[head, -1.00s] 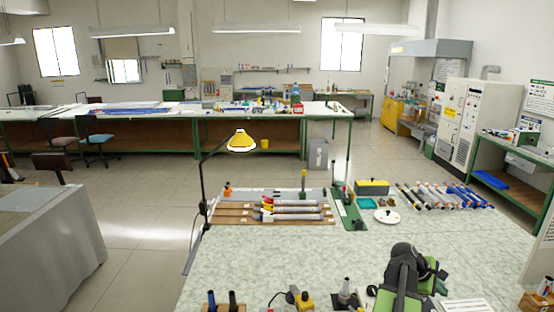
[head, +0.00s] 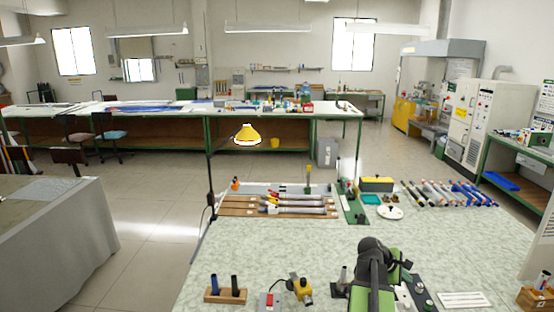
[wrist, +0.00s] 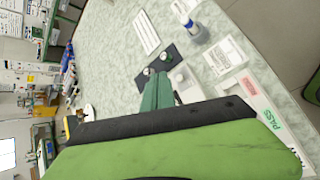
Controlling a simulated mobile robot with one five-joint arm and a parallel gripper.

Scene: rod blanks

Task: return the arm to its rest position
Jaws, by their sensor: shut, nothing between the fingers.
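My arm (head: 374,270), green and black, rises at the bottom right of the head view, folded over the near part of the speckled bench (head: 300,240). Its own links hide most of my gripper in the head view. In the wrist view my gripper (wrist: 157,90) shows as two green fingers side by side, shut and empty. They point over the bench top, close to a dark plate with round knobs (wrist: 158,64). I cannot tell the height of the fingertips above the bench.
Several rods (head: 450,193) lie in a row at the bench's back right. Wooden rails (head: 235,212) hold more rods. A yellow lamp (head: 247,135) stands at the left edge. A two-hole wooden block (head: 225,296) and a yellow device (head: 301,290) sit near the front. The bench's middle is clear.

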